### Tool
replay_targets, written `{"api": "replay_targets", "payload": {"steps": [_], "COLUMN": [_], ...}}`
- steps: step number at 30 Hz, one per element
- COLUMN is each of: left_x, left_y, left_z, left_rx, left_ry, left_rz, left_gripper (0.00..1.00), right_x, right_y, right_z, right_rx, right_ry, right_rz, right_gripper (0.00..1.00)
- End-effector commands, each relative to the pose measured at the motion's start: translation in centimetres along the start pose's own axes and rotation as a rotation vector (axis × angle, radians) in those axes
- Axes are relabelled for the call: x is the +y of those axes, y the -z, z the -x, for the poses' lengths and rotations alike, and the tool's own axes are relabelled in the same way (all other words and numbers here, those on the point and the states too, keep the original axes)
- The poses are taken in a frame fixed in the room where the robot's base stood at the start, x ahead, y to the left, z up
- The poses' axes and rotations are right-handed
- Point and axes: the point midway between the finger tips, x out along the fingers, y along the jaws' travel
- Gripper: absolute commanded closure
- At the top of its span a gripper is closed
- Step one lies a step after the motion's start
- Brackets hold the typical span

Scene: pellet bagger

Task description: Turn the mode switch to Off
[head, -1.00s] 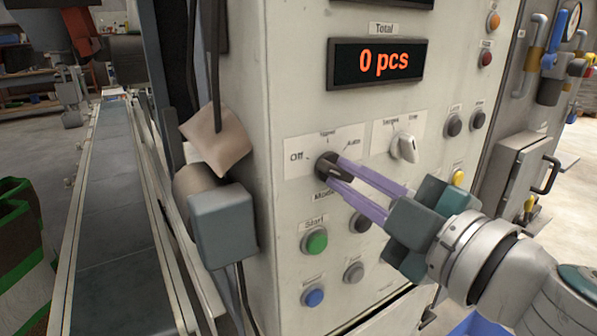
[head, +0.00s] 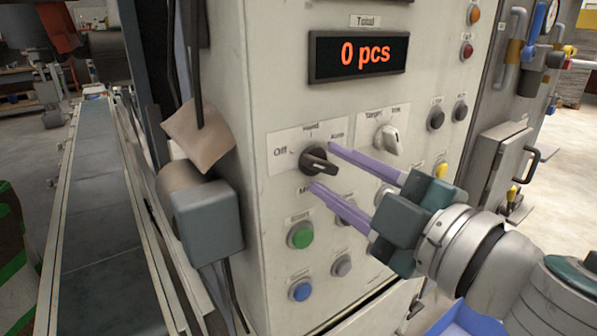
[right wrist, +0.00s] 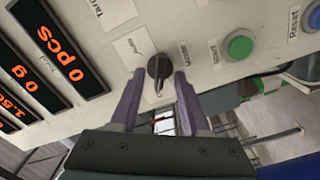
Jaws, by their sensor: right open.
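The mode switch (head: 318,160) is a black knob on a white plate marked Off at left, Hand at top and Auto at right. Its bar slants down to the right in the head view; I cannot tell for sure which mark it points to. My right gripper (head: 323,168) is open, its two purple fingers pointing at the panel, one tip above and one below the knob. In the right wrist view the knob (right wrist: 158,67) sits between the fingertips (right wrist: 159,75) with a gap on each side. My left gripper is not in view.
A pale selector knob (head: 388,139) is up and right of the switch. A green button (head: 301,235) and a blue button (head: 301,291) are below. A grey box (head: 208,222) and a tan pouch (head: 198,137) stick out at the cabinet's left, beside a conveyor (head: 92,215).

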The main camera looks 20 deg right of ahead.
Motion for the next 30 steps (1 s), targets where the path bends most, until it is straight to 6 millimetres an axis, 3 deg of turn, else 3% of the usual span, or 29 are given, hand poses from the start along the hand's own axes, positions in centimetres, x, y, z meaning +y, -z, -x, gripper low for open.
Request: {"api": "replay_targets", "payload": {"steps": [15, 21, 30], "left_x": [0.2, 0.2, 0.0], "left_y": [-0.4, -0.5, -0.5], "left_z": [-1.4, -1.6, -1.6], "left_rx": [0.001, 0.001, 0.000], "left_ry": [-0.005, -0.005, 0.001], "left_rz": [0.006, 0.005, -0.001], "left_gripper": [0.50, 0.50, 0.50], "right_x": [-0.2, 0.0, 0.0], "right_y": [-0.1, 0.0, 0.0], "right_z": [8.2, 9.3, 9.4], "right_rx": [-0.001, 0.000, 0.001], "right_ry": [0.001, 0.000, 0.000], "right_rz": [-0.001, 0.002, 0.002], "right_gripper": [0.54, 0.54, 0.54]}}
